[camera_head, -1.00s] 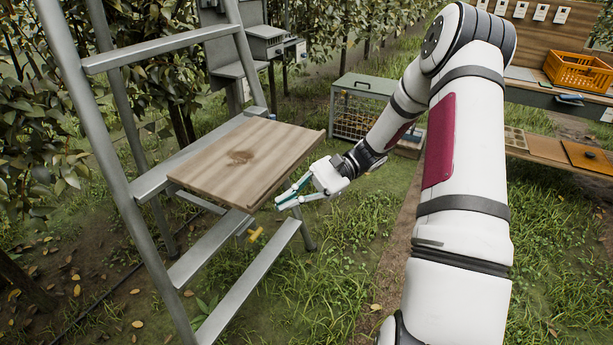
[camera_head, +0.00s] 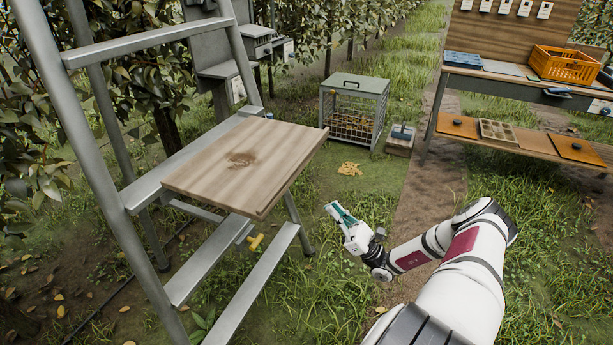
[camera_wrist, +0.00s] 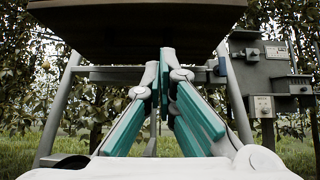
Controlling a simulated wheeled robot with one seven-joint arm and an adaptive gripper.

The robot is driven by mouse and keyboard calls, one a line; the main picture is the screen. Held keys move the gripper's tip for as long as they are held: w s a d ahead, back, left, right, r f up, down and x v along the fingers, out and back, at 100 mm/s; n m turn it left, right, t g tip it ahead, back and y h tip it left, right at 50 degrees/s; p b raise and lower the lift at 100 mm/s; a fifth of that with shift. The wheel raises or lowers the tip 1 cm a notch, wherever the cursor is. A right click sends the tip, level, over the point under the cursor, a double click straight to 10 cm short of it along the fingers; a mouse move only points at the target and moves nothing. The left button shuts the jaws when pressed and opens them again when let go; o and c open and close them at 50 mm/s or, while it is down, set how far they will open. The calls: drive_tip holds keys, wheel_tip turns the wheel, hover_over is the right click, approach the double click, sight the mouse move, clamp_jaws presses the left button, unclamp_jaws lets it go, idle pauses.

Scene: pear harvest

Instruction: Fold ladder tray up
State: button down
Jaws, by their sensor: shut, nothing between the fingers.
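The ladder tray (camera_head: 245,165) is a brown wooden board with a dark stain, lying roughly level and sticking out from the grey metal ladder (camera_head: 155,235). Its dark underside (camera_wrist: 135,28) spans the top of the wrist view. A yellow knob (camera_head: 255,242) shows below the tray by a lower step. My gripper (camera_head: 335,211) is to the right of the tray and below it, apart from it, with teal-padded fingers. In the wrist view the fingertips (camera_wrist: 166,62) come close together and point up toward the tray's underside, with nothing held.
A grey wire crate (camera_head: 352,110) stands on the grass behind, with yellowish bits beside it. A wooden bench (camera_head: 530,95) with an orange basket (camera_head: 572,67) is at the back right. Grey boxes (camera_head: 215,50) stand behind the ladder.

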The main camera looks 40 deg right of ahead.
drive_tip(key=s+d+r+p+x, duration=0.1)
drive_tip(key=r+p+x, duration=0.1)
drive_tip(key=x, duration=1)
drive_tip(key=shift+r, duration=0.25)
drive_tip(key=shift+s, duration=0.15)
